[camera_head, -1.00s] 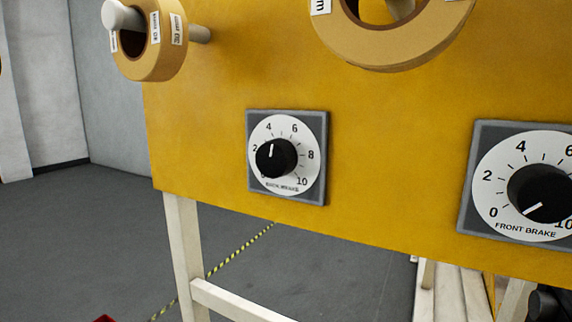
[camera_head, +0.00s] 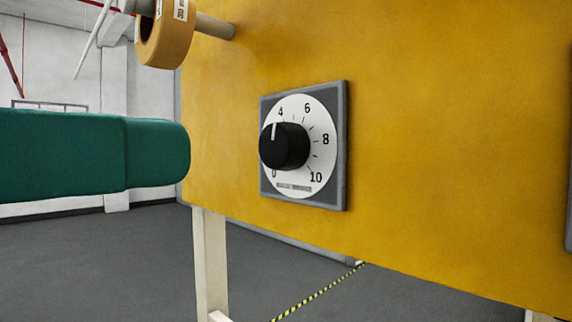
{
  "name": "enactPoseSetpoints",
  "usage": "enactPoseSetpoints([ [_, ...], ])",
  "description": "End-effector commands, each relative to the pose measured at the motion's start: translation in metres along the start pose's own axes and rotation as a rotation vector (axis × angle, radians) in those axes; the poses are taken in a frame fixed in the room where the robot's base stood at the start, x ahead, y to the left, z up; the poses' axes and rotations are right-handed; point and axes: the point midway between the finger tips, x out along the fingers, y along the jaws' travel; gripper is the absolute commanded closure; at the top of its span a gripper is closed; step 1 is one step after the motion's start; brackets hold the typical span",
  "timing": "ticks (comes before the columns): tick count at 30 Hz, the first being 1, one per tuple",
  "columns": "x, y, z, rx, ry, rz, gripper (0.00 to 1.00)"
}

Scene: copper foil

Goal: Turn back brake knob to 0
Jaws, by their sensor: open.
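The back brake knob (camera_head: 286,146) is a black round knob on a white dial (camera_head: 308,162) with a grey square plate. It sits on the yellow panel, near the middle of the camera_head view. Its white pointer line points up, a little short of the 4 mark as I see it from this slant. The knob covers the 2, and the 0 shows just below it. The label under the dial is too blurred to read here. My gripper is not in view, and nothing touches the knob.
The yellow panel (camera_head: 430,130) is clear around the dial. A tan tape roll (camera_head: 165,35) hangs on a peg (camera_head: 213,25) above left. A grey plate edge (camera_head: 569,205) shows at the far right. A pale leg (camera_head: 210,260) stands below the panel.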

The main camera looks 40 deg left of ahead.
Motion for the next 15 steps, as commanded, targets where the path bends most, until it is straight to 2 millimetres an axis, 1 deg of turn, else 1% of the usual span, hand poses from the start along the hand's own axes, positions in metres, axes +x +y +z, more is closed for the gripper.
enactPoseSetpoints([
  [5,0.027,0.001,-0.003,0.000,-0.002,0.003,0.34],
  [12,0.070,0.001,-0.003,-0.001,-0.001,0.003,0.34],
  [15,0.084,0.001,-0.003,-0.001,-0.001,0.002,0.34],
])
